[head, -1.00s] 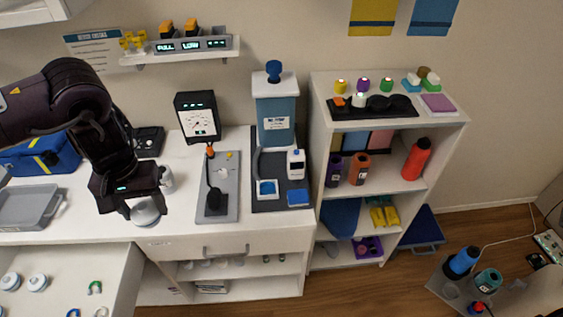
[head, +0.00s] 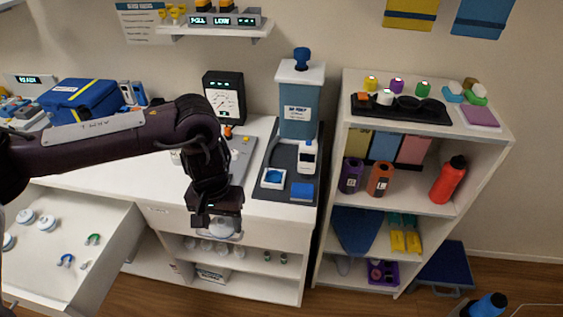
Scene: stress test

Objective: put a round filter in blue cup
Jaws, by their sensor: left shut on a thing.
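My left gripper (head: 217,218) points down and is shut on a round filter (head: 226,230), a white disc with a bluish tint. The disc is partly hidden by the fingers and shows in front of the counter's front face, by the shelf opening. More white round discs with blue rims (head: 47,222) lie in the open drawer at the lower left. A blue cup-like bottle with a dark top (head: 488,306) stands at the bottom right, cut by the picture edge. I cannot tell whether it is the blue cup. My right gripper is not in view.
The open drawer (head: 110,246) juts out at the left. A grey tray (head: 274,196), a blue dispenser (head: 299,104) and a dial gauge (head: 224,100) stand on the counter. A white shelf unit (head: 347,120) stands to the right. Wood floor (head: 370,305) shows at the bottom.

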